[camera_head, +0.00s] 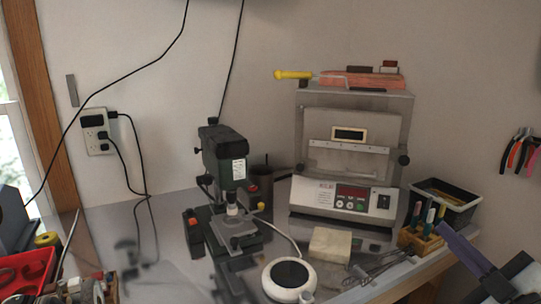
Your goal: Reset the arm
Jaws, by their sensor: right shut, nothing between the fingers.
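My right gripper (462,246) shows at the lower right edge, with a long purple-grey part pointing up and left and a dark body behind it. It is shut and holds nothing. It is in front of the right end of the bench, near the wooden tool holder; whether it touches anything there cannot be told. My left gripper is not in view.
A small furnace (325,196) stands on the bench. A green drill press (222,165) stands left of it. Nearby are a round white device (290,295), a wooden tool holder (420,241), a black tray (462,212) and a red bin (35,262).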

